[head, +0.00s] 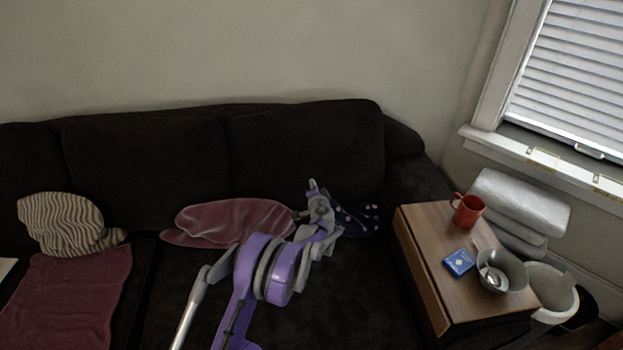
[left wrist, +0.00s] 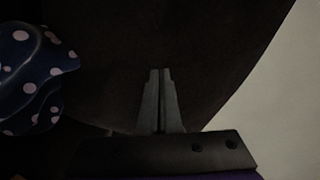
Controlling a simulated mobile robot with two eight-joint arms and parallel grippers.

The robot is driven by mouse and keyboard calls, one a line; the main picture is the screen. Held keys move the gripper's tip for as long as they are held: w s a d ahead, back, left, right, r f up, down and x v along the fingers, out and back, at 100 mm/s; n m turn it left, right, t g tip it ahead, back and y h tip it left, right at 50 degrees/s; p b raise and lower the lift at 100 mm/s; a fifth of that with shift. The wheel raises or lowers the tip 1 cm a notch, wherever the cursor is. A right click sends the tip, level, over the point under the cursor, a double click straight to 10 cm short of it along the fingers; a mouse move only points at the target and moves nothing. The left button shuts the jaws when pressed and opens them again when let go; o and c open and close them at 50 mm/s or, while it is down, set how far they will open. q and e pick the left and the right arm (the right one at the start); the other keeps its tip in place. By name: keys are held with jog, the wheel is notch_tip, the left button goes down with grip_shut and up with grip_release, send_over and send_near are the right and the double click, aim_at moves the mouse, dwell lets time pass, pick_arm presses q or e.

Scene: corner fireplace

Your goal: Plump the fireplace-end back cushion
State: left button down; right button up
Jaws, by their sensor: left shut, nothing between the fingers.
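The dark sofa has a right-hand back cushion (head: 305,150) and a left-hand back cushion (head: 145,172). No fireplace is in view, so I cannot tell from it which cushion is the fireplace-end one. My left gripper (head: 313,184) is in front of the lower part of the right-hand back cushion, fingers shut and empty. In the left wrist view the closed fingers (left wrist: 161,75) point at a dark fabric surface (left wrist: 205,45), apparently this cushion. I cannot tell whether they touch it. My right gripper is not in view.
A navy polka-dot cloth item (head: 362,219) lies just right of the gripper. A mauve cushion (head: 228,221) lies to its left, a striped cushion (head: 60,222) farther left. A wooden tray table (head: 425,258) at right holds a red mug (head: 467,210), blue box (head: 459,262) and metal bowl (head: 503,270).

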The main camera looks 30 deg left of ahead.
pick_arm(q)
send_near(336, 176)
jog(key=shift+x, duration=2.15)
jog(key=shift+a, duration=0.1)
jog(key=shift+b+x, duration=0.4)
jog(key=shift+x, duration=0.95)
jog(key=shift+s, duration=0.15)
